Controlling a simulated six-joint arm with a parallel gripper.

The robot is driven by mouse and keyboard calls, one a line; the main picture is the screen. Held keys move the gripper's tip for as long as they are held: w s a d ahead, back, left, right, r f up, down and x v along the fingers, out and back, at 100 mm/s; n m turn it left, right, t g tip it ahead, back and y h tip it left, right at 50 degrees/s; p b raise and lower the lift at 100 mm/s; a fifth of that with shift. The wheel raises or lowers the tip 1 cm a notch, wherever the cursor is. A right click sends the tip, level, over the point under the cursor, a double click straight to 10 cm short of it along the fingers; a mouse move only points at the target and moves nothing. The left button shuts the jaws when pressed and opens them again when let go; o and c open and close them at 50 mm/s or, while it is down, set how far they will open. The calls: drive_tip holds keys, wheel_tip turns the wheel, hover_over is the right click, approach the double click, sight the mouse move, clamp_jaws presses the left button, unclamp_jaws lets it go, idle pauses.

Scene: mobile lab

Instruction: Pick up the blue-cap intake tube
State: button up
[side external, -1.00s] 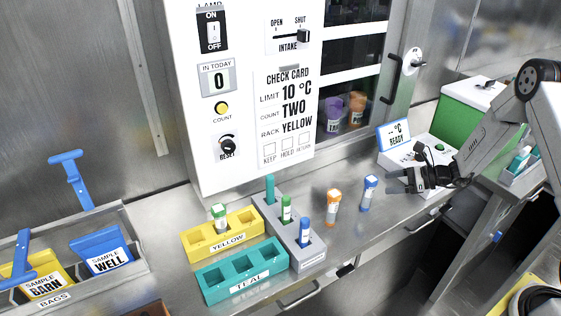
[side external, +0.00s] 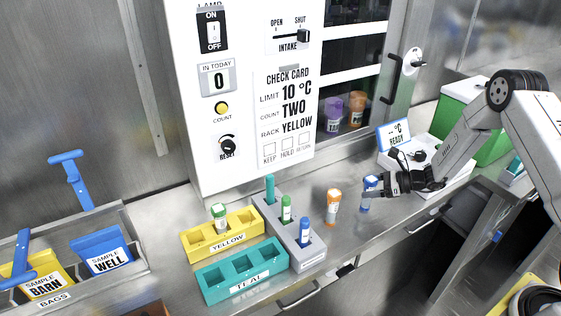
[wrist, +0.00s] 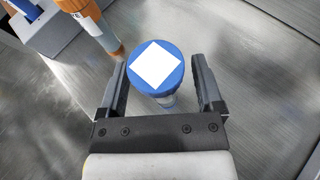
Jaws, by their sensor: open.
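The blue-cap intake tube (side external: 368,194) stands upright on the steel counter, to the right of the orange-cap tube (side external: 333,206). In the wrist view its blue cap (wrist: 171,58), with a white square on top, lies between the two fingers. My gripper (side external: 369,188) is open around the tube, one finger on each side. In the wrist view my gripper (wrist: 164,85) shows a gap on both sides of the cap, wider on the right. The fingers partly hide the tube in the side view.
The orange-cap tube also shows in the wrist view (wrist: 90,20), close to the left finger. A grey rack (side external: 310,257) with tubes, a yellow rack (side external: 196,252) and a teal rack (side external: 215,290) stand left. A reader (side external: 393,135) stands behind my gripper.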

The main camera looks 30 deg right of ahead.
sight(368, 178)
drive_tip(key=shift+c, duration=0.2)
idle(0.3)
clamp_jaws()
drive_tip(key=shift+r, duration=0.1)
drive_tip(key=shift+r, duration=1.6)
drive_tip(key=s+a+r, duration=0.2)
drive_tip(key=s+r, duration=0.7)
drive_tip(key=s, duration=0.4)
drive_tip(key=shift+s+a+r, duration=0.25)
drive_tip(key=shift+s+r, duration=0.1)
